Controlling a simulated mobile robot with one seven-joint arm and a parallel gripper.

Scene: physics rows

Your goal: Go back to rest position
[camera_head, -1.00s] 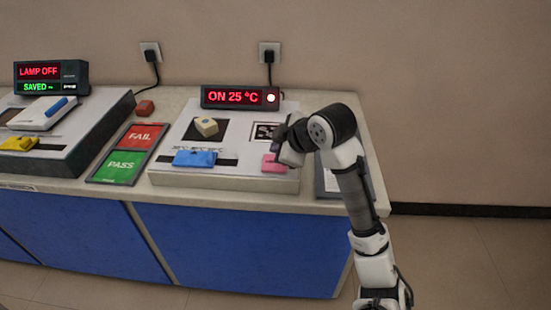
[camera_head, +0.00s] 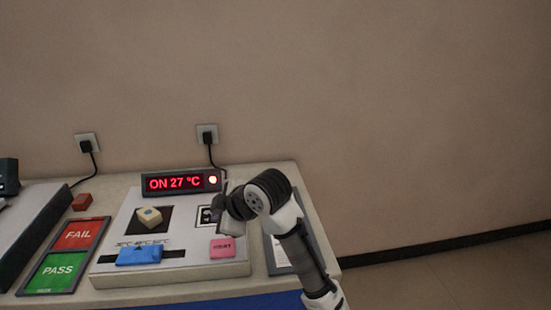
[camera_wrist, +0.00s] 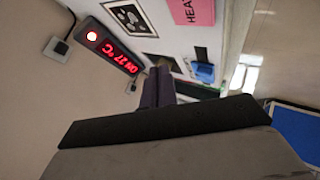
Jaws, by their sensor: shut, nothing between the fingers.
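My gripper (camera_head: 225,190) is above the right back part of a white panel (camera_head: 200,256) on the worktop. In the wrist view, my gripper's two dark fingers (camera_wrist: 158,88) lie side by side, shut and empty. My arm rises from the lower right of the head view and bends over the panel. The display (camera_head: 181,183) behind the panel reads "ON 27 °C" in red, beside a lit round light. The display also shows at the upper left of the wrist view (camera_wrist: 118,56).
On the panel are a cream block (camera_head: 149,217), a blue piece (camera_head: 139,256) and a pink piece (camera_head: 223,248). FAIL (camera_head: 80,235) and PASS (camera_head: 57,270) mats and a small red block (camera_head: 82,202) lie to the left. The wall and floor right of the worktop are clear.

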